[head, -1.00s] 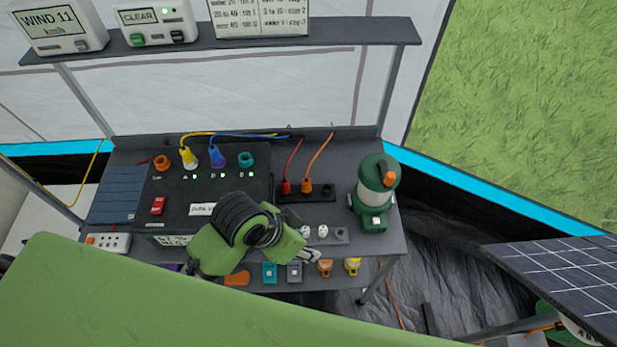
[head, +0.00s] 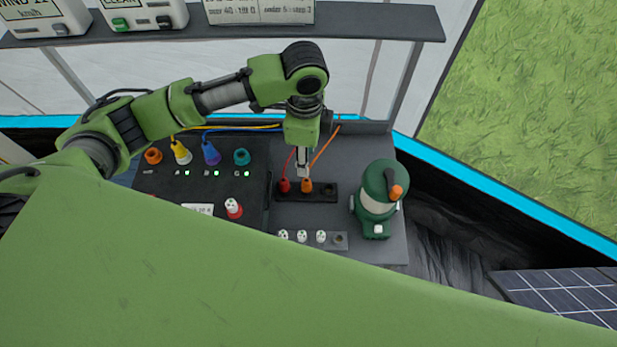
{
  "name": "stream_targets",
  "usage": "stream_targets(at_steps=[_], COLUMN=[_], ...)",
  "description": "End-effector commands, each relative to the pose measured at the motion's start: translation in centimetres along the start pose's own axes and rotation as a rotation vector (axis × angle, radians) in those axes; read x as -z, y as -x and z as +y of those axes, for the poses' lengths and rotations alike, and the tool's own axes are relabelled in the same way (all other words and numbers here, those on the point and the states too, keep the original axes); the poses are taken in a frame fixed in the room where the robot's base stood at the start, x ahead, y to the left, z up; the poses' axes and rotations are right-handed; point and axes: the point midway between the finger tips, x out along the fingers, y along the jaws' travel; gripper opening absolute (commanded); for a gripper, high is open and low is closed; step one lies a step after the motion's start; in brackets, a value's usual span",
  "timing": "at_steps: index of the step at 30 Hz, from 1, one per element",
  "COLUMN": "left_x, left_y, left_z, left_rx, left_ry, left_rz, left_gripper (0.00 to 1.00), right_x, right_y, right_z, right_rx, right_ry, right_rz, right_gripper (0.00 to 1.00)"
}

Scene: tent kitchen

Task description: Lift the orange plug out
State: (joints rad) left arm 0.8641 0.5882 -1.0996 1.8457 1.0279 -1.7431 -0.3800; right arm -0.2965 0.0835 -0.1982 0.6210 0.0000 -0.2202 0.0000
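The orange plug (head: 307,186) stands in the middle of a black socket strip (head: 318,198) on the grey table, with an orange cable running up and back from it. My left gripper (head: 303,171) points down right above the orange plug, its fingertips at or just over the plug's top. The fingers look narrow and small; I cannot tell whether they are open or closed on it. My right gripper is out of view.
A red plug (head: 284,185) sits close left in the same strip, with an empty socket on the right. White plugs (head: 301,237) are in front. The dark panel (head: 185,190) with coloured connectors is left. A shelf (head: 350,27) is behind.

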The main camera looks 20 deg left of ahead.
Motion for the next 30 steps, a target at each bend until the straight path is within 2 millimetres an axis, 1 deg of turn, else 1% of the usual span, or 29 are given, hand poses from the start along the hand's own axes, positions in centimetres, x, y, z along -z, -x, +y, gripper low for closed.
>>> stream_targets(at_steps=[7, 12, 17, 20, 25, 27, 30], left_x=[-0.1, -0.1, -0.1, -0.1, -0.2, -0.1, -0.1], left_y=[-4.7, -7.2, -8.1, -8.8, -10.9, -11.9, -12.8], left_z=[0.1, 0.0, -0.1, -0.2, -0.8, -0.7, -0.8], left_rx=[-0.006, -0.003, 0.000, -0.002, -0.002, -0.003, -0.001], left_ry=[0.002, 0.002, 0.001, 0.001, 0.002, 0.001, 0.000], left_rz=[-0.004, -0.003, -0.001, -0.002, -0.003, -0.002, -0.002], left_gripper=[0.37, 0.37, 0.37, 0.37, 0.37, 0.37, 0.37], right_x=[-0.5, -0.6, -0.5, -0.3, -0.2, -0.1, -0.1], right_y=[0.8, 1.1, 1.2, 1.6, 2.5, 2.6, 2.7], right_z=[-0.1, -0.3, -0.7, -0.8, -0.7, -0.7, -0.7], right_rx=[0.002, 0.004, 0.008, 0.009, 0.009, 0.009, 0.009], right_ry=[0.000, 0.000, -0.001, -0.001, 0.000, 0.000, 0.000], right_rz=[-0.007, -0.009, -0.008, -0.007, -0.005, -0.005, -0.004], right_gripper=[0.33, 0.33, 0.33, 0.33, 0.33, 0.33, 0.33])
